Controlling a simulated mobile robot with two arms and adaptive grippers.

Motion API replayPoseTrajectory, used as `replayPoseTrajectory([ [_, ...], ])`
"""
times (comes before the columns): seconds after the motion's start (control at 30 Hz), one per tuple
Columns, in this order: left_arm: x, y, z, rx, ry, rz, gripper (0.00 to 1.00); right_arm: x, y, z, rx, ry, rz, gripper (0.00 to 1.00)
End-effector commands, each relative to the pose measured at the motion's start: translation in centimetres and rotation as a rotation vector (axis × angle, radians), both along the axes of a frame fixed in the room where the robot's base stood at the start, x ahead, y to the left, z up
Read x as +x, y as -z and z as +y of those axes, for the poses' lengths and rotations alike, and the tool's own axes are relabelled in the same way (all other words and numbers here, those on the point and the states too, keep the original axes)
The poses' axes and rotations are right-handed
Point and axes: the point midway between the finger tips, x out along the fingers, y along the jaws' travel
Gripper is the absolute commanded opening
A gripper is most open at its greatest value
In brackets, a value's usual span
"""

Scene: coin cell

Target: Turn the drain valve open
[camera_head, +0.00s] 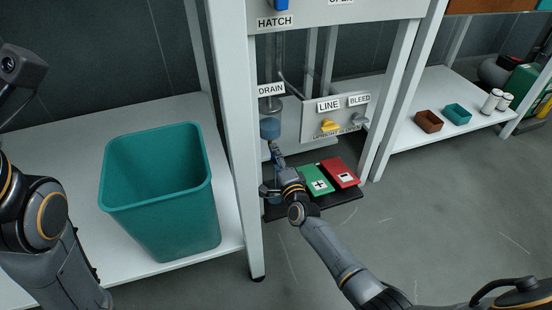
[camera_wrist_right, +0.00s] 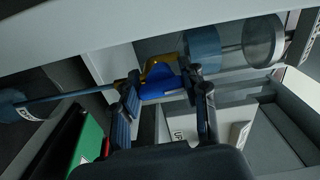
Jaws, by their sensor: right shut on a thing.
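The DRAIN label (camera_head: 271,89) hangs above a clear vertical pipe with a blue band (camera_head: 270,128). My right gripper (camera_head: 275,150) reaches in just below that band. In the right wrist view, my right gripper (camera_wrist_right: 161,76) is shut on a blue handle (camera_wrist_right: 158,90) with a yellow part (camera_wrist_right: 160,70) behind it, the drain valve. The blue-banded pipe (camera_wrist_right: 202,48) lies beside the fingers. In the head view the handle is hidden by my gripper, and its angle is hard to tell. My left arm shows at the left edge, but its gripper is not in view.
A panel beside the pipe carries LINE (camera_head: 329,106) and BLEED (camera_head: 360,99) labels, with a yellow handle (camera_head: 330,126) and a grey one (camera_head: 360,119). Green (camera_head: 317,181) and red (camera_head: 341,172) cards lie below. A teal bin (camera_head: 190,225) stands left of the frame post (camera_head: 236,150).

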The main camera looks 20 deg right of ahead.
Motion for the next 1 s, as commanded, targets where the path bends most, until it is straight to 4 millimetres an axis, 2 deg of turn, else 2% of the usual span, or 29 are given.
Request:
replayPoseTrajectory([
  [0.3, -0.25, -0.12, 0.0, -0.002, 0.001, -0.004, 0.4, 0.01, -0.05, -0.1, 0.09, 0.001, 0.003, 0.12],
  [0.77, -0.54, -0.24, 0.03, -0.002, 0.002, -0.016, 0.4, 0.02, -0.06, -0.09, 0.103, 0.002, 0.003, 0.12],
  [0.8, -0.55, -0.24, 0.03, -0.002, 0.002, -0.016, 0.4, 0.02, -0.06, -0.1, 0.103, 0.002, 0.003, 0.5],
  [0.9, -0.56, -0.24, 0.04, -0.003, 0.003, -0.017, 0.4, 0.01, -0.06, -0.09, 0.102, 0.001, 0.003, 0.68],
  [1.0, -0.57, -0.23, 0.04, -0.003, 0.003, -0.017, 0.4, 0.01, -0.05, -0.07, 0.101, 0.001, 0.003, 0.68],
])
